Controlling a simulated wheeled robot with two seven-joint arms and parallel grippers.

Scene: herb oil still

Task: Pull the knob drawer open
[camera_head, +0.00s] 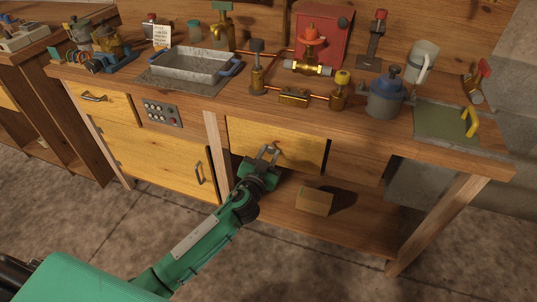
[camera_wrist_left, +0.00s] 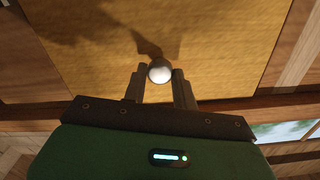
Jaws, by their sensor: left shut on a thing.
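The knob drawer (camera_head: 296,143) has a plain yellow wooden front under the middle of the workbench. Its front also fills much of the left wrist view (camera_wrist_left: 100,45). Its round pale knob (camera_wrist_left: 160,72) sits between the fingertips there. My left gripper (camera_head: 268,153) reaches the drawer front from below left in the head view and is shut on the knob, which its fingers hide there. It also shows in the left wrist view (camera_wrist_left: 158,76), with a finger on each side of the knob. I cannot tell whether the drawer stands slightly out. My right gripper is not in view.
A yellow cupboard door (camera_head: 160,160) and a drawer with a bar handle (camera_head: 95,98) are on the left. A wooden block (camera_head: 314,200) lies on the lower shelf. A metal tray (camera_head: 195,65) and a blue-topped pot (camera_head: 385,95) stand on the bench. The floor in front is clear.

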